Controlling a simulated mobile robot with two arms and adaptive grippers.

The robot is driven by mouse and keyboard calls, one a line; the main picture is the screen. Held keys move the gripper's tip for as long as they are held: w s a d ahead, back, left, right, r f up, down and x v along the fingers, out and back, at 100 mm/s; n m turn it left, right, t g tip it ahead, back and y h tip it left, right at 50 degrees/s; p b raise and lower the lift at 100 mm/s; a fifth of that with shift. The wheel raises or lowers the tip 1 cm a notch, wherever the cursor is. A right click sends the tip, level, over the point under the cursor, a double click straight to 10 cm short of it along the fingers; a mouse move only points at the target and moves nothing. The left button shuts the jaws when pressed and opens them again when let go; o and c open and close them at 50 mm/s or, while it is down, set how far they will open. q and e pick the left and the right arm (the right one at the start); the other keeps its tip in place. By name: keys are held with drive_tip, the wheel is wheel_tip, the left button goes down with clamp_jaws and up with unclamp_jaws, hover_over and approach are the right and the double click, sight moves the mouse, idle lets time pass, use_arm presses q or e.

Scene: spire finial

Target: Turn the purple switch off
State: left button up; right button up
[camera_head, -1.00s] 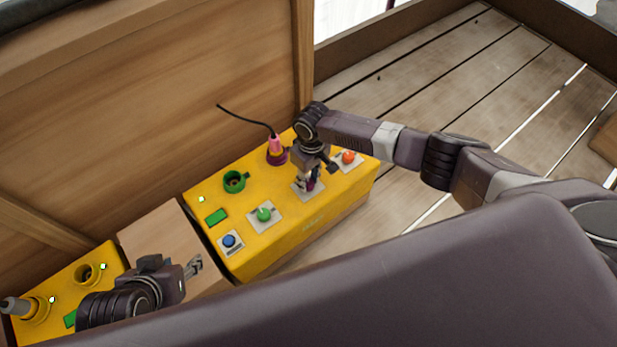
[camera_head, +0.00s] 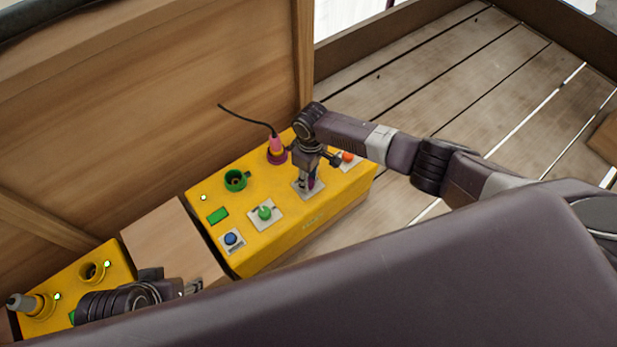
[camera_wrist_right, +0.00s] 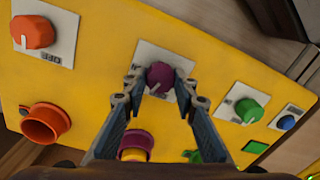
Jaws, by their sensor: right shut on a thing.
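The purple switch (camera_wrist_right: 160,76) is a round knob on a white plate (camera_wrist_right: 150,58) on the yellow box; in the right wrist view it sits between my fingertips. In the head view the knob is mostly hidden by my right gripper (camera_head: 309,184), which points down onto the plate. My right gripper also shows in the right wrist view (camera_wrist_right: 161,84), shut on the purple knob with a finger on each side. My left gripper (camera_head: 190,288) is at the lower left, partly cut off by my own body; its fingers are too hidden to judge.
The yellow box (camera_head: 275,238) also bears a green knob (camera_head: 264,212), a blue button (camera_head: 231,239), an orange knob (camera_head: 347,157), a green socket (camera_head: 235,180) and a pink plug (camera_head: 275,144) with a black cable. A wooden wall (camera_head: 150,90) stands behind. A second yellow box (camera_head: 113,256) is at left.

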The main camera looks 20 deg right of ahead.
drive_tip(key=shift+n, duration=1.9)
drive_tip(key=o, duration=1.2)
drive_tip(key=shift+c, duration=0.2)
wheel_tip(320, 180, up, 12)
drive_tip(key=shift+w, duration=0.25)
drive_tip(key=shift+d, duration=0.1)
